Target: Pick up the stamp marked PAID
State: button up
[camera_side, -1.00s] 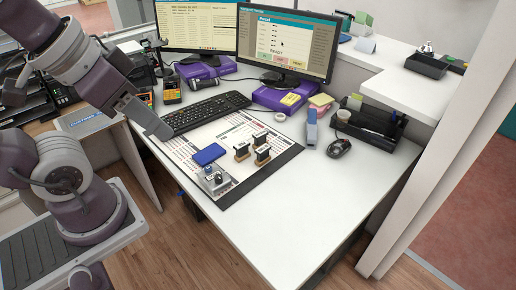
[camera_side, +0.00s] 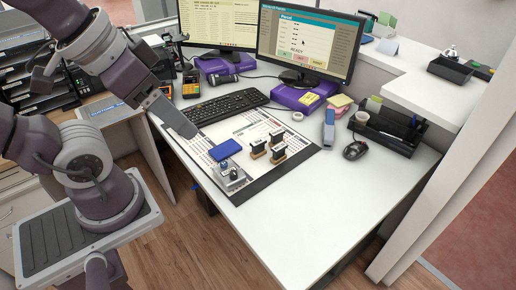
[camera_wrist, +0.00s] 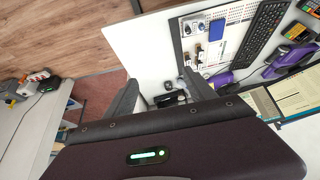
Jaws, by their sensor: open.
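Three small black stamps with wooden bases stand close together on the desk mat in the side view: a left one (camera_side: 258,152), a front right one (camera_side: 278,156) and a back one (camera_side: 277,138). Their markings are too small to read, so I cannot tell which says PAID. My gripper (camera_side: 188,131) hangs to the left of the stamps, above the mat's left edge near the keyboard. In the wrist view my gripper (camera_wrist: 160,78) has its two fingers spread with nothing between them. Small stamp shapes (camera_wrist: 199,48) show beyond the right finger.
A blue pad (camera_side: 225,149) and a grey device (camera_side: 230,177) lie left of the stamps. The keyboard (camera_side: 228,107) is behind. A blue-grey upright object (camera_side: 329,128), a mouse (camera_side: 355,150) and a black organizer (camera_side: 388,128) stand right. The front desk is clear.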

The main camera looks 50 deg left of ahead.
jog(key=m+g, duration=0.5)
jog(key=m, duration=1.1)
send_over(258, 148)
notch_tip(258, 148, down, 25)
jog(key=f, duration=0.2)
jog(key=a+f+m, duration=0.1)
jog(key=f, duration=0.2)
jog(key=w+a+f+m, duration=0.1)
jog(key=f, duration=0.2)
jog(key=shift+a+f+g, duration=0.15)
jog(key=shift+f+g, duration=0.05)
jog(key=shift+g, duration=0.1)
jog(key=f, duration=0.6)
jog(key=shift+w+d+f, duration=0.15)
jog(key=shift+d+f, duration=0.25)
jog(key=c, duration=1.1)
